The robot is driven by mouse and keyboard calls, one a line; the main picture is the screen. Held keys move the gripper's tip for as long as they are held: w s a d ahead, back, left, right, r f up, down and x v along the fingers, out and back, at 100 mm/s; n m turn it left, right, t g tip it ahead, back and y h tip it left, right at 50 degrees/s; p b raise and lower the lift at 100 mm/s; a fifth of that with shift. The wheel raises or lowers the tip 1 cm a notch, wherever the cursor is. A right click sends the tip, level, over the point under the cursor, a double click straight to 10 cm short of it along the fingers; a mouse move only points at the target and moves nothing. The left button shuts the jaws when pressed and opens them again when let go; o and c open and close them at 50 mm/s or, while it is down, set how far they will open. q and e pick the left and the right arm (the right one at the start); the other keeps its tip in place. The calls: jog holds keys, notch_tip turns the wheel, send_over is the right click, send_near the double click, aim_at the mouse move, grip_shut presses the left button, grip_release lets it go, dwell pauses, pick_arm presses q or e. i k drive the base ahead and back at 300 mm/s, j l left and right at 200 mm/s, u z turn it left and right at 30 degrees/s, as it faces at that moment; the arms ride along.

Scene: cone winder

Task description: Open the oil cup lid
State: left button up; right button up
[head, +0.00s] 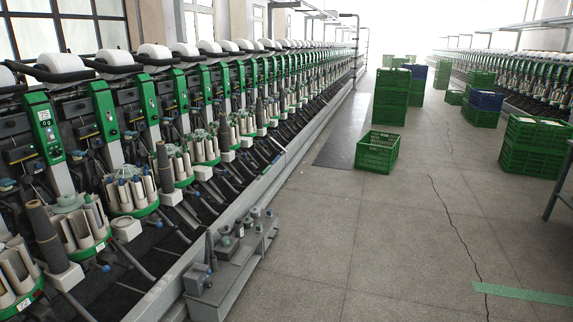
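Neither of my grippers shows in the head view. I cannot make out for certain which part is the oil cup or its lid. A grey metal unit (245,248) stands low beside the winder's front rail, at the lower middle. It carries several small upright knobs or capped parts (255,213) and a dark grey cone-shaped piece (210,248). They are too small to tell whether any is a lid, or open or shut.
A long winding machine (105,125) with green panels runs along the left. An open green crate (377,152) sits on the floor, with stacked green crates (391,98) behind and more (535,147) at right. The aisle floor (400,250) is clear, with a crack and a green strip (522,293).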

aim_at(226, 230)
jog(key=i+l, duration=0.1)
jog(key=i, duration=2.1)
jog(key=j+u, duration=0.05)
jog(key=j, duration=0.05)
